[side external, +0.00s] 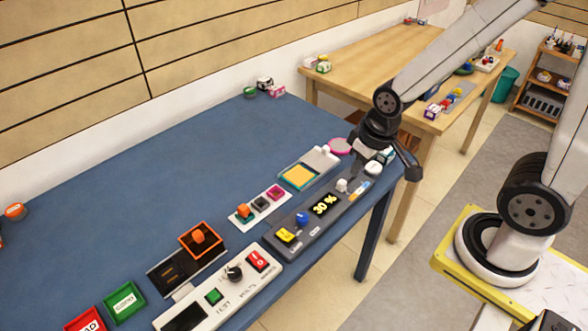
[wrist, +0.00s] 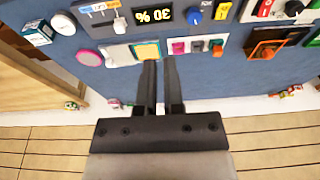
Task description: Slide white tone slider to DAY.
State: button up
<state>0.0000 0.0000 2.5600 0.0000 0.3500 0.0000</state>
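A dark control panel (side external: 310,222) lies near the front edge of the blue table. It carries a white slider knob (side external: 342,185) beside a blue, orange and white label strip (side external: 358,190). In the wrist view the white knob (wrist: 119,26) is at the top, just below the label strip (wrist: 98,6). The word DAY is too small to read. My gripper (wrist: 160,60) points at the table, apart from the knob, with a narrow gap between its fingers and nothing held.
The panel also has a "30 %" display (side external: 325,204), a blue knob (side external: 302,218) and a yellow switch (side external: 285,235). A yellow-pad panel (side external: 300,177), a three-button strip (side external: 259,208) and a pink disc (side external: 340,146) are nearby.

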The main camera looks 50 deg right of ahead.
jog(key=o, duration=0.6)
jog(key=shift+w+d, duration=0.1)
jog(key=shift+w, duration=0.1)
jog(key=g, duration=0.3)
send_over(342, 181)
notch_tip(342, 181, down, 10)
jog(key=shift+r, duration=0.1)
jog(key=shift+f, duration=0.25)
jog(key=shift+f, duration=3.7)
grip_shut()
